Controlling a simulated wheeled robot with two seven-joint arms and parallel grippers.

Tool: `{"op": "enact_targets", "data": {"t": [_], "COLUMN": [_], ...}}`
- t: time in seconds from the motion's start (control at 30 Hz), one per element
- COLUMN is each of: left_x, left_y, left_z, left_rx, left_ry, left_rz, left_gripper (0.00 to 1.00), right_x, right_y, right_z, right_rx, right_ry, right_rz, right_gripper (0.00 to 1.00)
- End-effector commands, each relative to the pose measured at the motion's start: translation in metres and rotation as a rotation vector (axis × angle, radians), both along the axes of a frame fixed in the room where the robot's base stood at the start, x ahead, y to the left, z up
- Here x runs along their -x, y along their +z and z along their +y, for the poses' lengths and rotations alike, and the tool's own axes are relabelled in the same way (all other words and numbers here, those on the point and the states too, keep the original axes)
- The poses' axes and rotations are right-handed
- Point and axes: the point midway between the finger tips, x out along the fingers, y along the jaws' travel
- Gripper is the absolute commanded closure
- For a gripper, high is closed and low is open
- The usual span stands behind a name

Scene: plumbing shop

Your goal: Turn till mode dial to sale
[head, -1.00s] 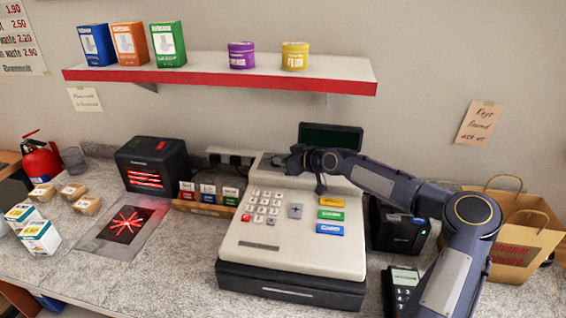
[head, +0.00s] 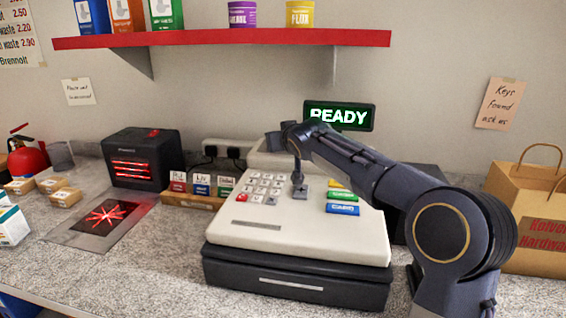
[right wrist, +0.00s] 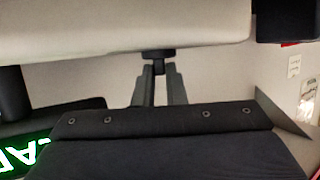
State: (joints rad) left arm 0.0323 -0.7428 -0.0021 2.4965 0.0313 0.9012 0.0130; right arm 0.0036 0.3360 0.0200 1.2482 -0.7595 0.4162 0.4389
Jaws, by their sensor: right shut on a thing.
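The beige till (head: 300,238) stands on the counter with its dark drawer at the bottom. The mode dial (head: 301,194) is a grey plate right of the number keys, and its marks are too small to read. My right gripper (head: 298,181) points down and meets the dial. In the right wrist view its fingers (right wrist: 157,72) are shut on the small black knob (right wrist: 157,55) of the dial against the beige till (right wrist: 90,35). The till display (head: 339,115) reads READY in green; part of it glows in the wrist view (right wrist: 25,155). My left gripper is not in view.
Three small cards in a wooden holder (head: 180,199) stand left of the till. A black scanner unit (head: 142,158) and red-lit plate (head: 105,213) lie further left. A paper bag (head: 535,200) is at the right. A red-edged shelf (head: 220,39) hangs above.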

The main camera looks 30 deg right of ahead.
Motion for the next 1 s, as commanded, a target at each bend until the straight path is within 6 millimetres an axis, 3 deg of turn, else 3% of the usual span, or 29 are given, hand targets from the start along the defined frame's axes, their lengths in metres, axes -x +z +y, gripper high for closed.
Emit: {"op": "enact_targets", "data": {"t": [0.03,0.1,0.4,1.0], "left_x": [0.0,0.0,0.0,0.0], "left_y": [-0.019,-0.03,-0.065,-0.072], "left_z": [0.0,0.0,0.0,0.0], "left_rx": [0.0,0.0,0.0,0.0], "left_ry": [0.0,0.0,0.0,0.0], "left_rz": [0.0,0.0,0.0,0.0], "left_gripper": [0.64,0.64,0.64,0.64], "right_x": [-0.001,-0.001,-0.003,-0.006], "right_y": [-0.008,-0.008,-0.005,-0.003], "right_z": [0.004,0.005,0.01,0.012], "right_rx": [0.002,0.002,0.001,0.0], "right_ry": [-0.022,-0.064,-0.27,-0.492], "right_rz": [-0.005,-0.003,0.001,0.009], "right_gripper": [1.0,1.0,1.0,1.0]}}
